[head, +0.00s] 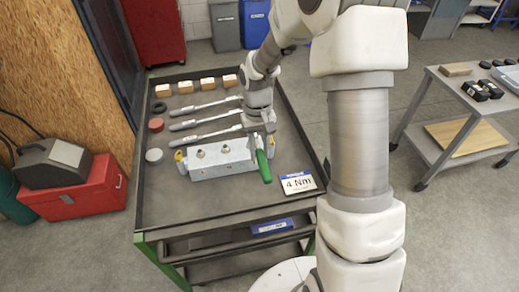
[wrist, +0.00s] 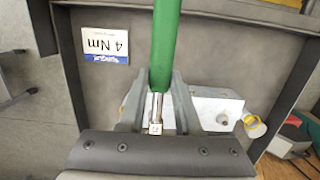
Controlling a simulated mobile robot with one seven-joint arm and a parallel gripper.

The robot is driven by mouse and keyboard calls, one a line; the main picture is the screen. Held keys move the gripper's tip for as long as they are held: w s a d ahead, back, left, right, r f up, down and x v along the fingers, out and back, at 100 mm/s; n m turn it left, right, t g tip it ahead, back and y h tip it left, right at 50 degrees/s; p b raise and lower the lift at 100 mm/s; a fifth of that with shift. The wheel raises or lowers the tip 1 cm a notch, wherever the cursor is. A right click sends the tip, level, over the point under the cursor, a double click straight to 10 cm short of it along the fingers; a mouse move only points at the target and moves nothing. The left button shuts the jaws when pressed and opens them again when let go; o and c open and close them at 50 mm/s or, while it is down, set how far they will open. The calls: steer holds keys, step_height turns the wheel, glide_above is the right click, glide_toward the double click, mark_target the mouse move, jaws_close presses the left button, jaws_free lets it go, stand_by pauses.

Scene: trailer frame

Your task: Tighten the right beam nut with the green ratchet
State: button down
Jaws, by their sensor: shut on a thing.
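The green ratchet shows its green handle (head: 263,166) at the right end of the grey metal beam (head: 222,170), pointing toward the trolley's front. My gripper (wrist: 160,88) is shut on the ratchet, with the fingers on either side of its metal neck, where the green handle (wrist: 166,45) begins. Two nuts show on top of the beam, a left one (head: 200,154) and one further right (head: 225,149). The wrist view shows the pale beam (wrist: 205,102) beside the fingers, with one nut (wrist: 223,118). Whether the ratchet's head sits on a nut is hidden.
The beam lies on a dark trolley top (head: 190,208) with a raised rim. Several grey-handled tools (head: 205,121) and wooden blocks (head: 208,84) lie behind it. A "4 Nm" card (head: 299,183) lies at right. The front left of the top is clear.

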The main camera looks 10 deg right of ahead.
steer(key=shift+r, duration=0.1)
steer(key=shift+f+b, duration=1.3)
steer(key=shift+f, duration=0.65)
steer(key=shift+f, duration=0.2)
steer(key=shift+f+b, duration=0.75)
steer(key=shift+f, duration=0.15)
steer(key=shift+f, duration=0.15)
steer(key=c, duration=1.3)
jaws_free()
jaws_close()
